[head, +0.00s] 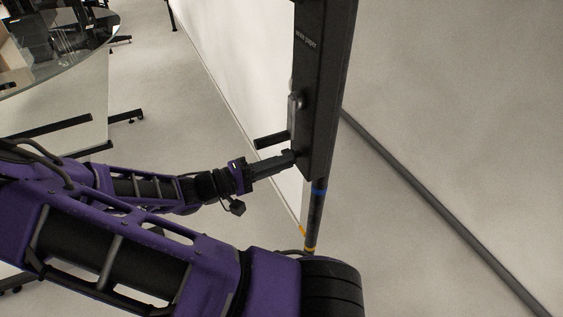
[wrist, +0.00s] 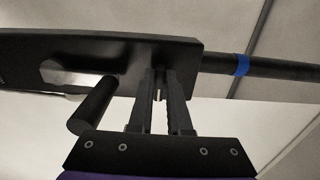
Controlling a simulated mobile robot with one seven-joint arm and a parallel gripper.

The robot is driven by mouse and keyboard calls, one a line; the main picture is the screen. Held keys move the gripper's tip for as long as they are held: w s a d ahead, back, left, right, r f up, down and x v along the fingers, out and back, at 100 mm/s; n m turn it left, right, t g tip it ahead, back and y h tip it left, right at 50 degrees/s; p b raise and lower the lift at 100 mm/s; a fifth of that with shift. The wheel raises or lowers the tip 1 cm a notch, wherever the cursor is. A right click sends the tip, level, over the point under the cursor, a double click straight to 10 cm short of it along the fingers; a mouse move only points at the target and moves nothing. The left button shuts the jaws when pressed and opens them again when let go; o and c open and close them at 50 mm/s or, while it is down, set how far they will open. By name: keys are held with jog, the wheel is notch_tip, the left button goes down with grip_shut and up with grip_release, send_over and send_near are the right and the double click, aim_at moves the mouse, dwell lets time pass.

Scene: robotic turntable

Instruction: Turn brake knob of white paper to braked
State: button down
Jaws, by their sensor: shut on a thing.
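The black housing (head: 317,90) stands upright in the head view and carries a small "white paper" label (head: 306,40). It also fills the upper left of the wrist view (wrist: 150,52). My gripper (head: 292,157) reaches to the housing's lower end. In the wrist view my fingers (wrist: 160,80) are close together against the housing's face. A small part shows between them, taken as the brake knob (wrist: 158,95); the fingers hide most of it, and its setting cannot be told.
A black crank handle (head: 271,140) sticks out beside my gripper, left of the fingers in the wrist view (wrist: 93,105). A dark rod with a blue band (head: 319,187) runs below the housing. A glass table (head: 60,50) stands far left.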

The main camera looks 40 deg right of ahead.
jog(key=c, duration=0.9)
grip_release()
jog(key=shift+o, duration=0.2)
jog(key=shift+a, duration=0.1)
jog(key=v, duration=1.7)
jog(key=shift+a+p, duration=0.15)
jog(key=shift+p, duration=0.25)
jog(key=shift+s, duration=0.1)
